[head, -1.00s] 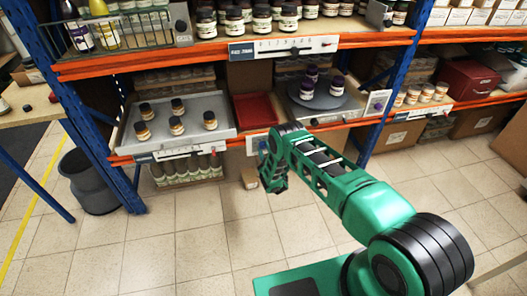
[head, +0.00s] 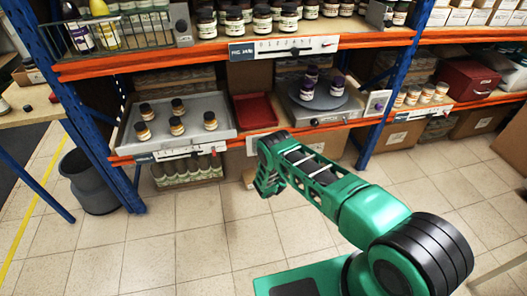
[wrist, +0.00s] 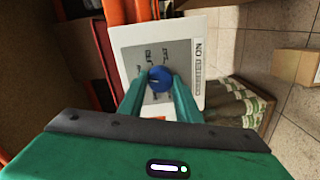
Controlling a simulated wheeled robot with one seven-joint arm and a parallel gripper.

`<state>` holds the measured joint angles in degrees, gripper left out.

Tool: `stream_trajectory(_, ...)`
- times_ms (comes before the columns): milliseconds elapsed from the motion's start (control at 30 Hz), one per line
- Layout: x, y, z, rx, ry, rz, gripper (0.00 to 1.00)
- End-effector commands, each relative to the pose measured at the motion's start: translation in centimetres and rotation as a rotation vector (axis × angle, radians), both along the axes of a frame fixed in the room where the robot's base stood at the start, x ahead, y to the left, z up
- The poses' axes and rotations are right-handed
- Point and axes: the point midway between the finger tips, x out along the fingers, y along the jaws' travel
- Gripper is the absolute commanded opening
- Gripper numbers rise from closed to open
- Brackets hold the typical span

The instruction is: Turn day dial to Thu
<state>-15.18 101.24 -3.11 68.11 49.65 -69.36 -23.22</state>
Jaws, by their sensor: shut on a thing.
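The day dial (wrist: 160,72) is a round blue knob on a grey face inside a white panel (wrist: 128,36) in the wrist view. Small day words stand around it, turned sideways and too blurred to read. My gripper (wrist: 158,84) is shut on the knob, with one green finger on each side. A thin mark shows on the knob, but I cannot tell which day it points to. In the head view the white panel (head: 252,146) shows on the orange shelf edge, partly behind my green arm; the dial and fingertips are hidden there.
Above the panel are a red tray (head: 254,112), a grey tray (head: 200,110) of jars and a round scale plate (head: 345,98) with purple-lidded jars. A grey bin (head: 88,180) stands at left.

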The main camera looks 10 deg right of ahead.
Motion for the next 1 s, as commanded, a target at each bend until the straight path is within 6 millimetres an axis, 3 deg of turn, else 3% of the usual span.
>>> stream_trajectory(33, -0.1, 0.7, -0.1, 0.004, 0.001, 0.008, 0.08)
stream_trajectory(433, -0.2, 0.8, -0.2, 0.001, 0.002, 0.010, 0.08)
stream_trajectory(467, -0.2, 0.8, -0.2, 0.001, 0.003, 0.009, 0.38)
stream_trajectory(500, -0.2, 0.7, -0.2, 0.000, 0.002, 0.009, 0.47)
stream_trajectory(533, -0.2, 0.7, -0.2, 0.000, 0.002, 0.008, 0.49)
stream_trajectory(867, -0.3, 0.3, -0.1, -0.003, 0.001, 0.003, 0.49)
stream_trajectory(1000, -1.6, 0.1, -0.1, -0.004, 0.004, 0.000, 0.49)
